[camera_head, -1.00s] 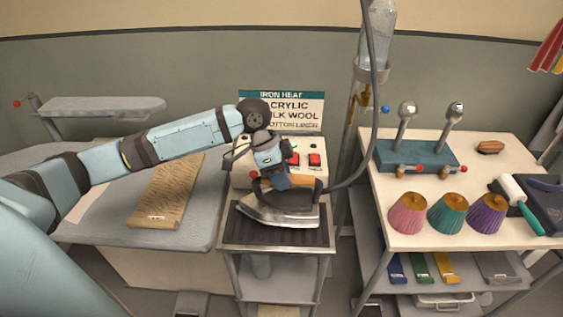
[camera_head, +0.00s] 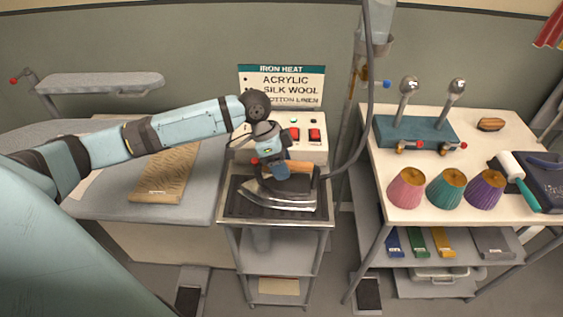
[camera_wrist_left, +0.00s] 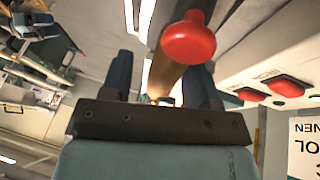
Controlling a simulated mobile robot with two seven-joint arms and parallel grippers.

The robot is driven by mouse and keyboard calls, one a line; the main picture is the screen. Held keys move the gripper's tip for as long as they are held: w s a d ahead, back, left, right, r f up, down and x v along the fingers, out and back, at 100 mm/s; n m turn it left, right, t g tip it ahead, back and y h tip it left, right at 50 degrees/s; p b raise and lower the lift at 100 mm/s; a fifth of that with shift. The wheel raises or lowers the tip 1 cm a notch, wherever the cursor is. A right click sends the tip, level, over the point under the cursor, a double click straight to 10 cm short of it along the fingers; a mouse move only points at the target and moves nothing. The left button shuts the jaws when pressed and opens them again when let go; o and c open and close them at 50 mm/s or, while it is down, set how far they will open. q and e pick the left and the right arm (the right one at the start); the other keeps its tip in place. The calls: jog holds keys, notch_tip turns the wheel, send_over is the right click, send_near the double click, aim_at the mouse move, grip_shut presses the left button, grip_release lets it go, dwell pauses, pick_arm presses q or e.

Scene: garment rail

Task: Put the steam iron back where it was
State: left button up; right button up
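The steam iron (camera_head: 280,194) has a silver soleplate and a wooden handle (camera_head: 298,167). It is low over the dark ribbed pad (camera_head: 235,208) on top of the small trolley. Whether its whole sole touches the pad is not clear. My left gripper (camera_head: 281,169) is at the iron's handle from above. In the left wrist view the brown handle (camera_wrist_left: 172,78) lies between the two fingers, with a red knob (camera_wrist_left: 189,40) in front. A narrow strip shows beside the left finger, so I cannot tell whether they clamp the handle. My right gripper is out of view.
A control box with red switches (camera_head: 314,134) and an iron heat sign (camera_head: 283,88) stand behind the pad. A hose (camera_head: 366,120) runs down to the iron. An ironing board (camera_head: 205,190) is at left, a white table (camera_head: 400,212) with colored pleated pieces at right.

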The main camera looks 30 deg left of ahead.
pick_arm(q)
jog(key=v, duration=1.2)
jog(key=shift+b, duration=0.3)
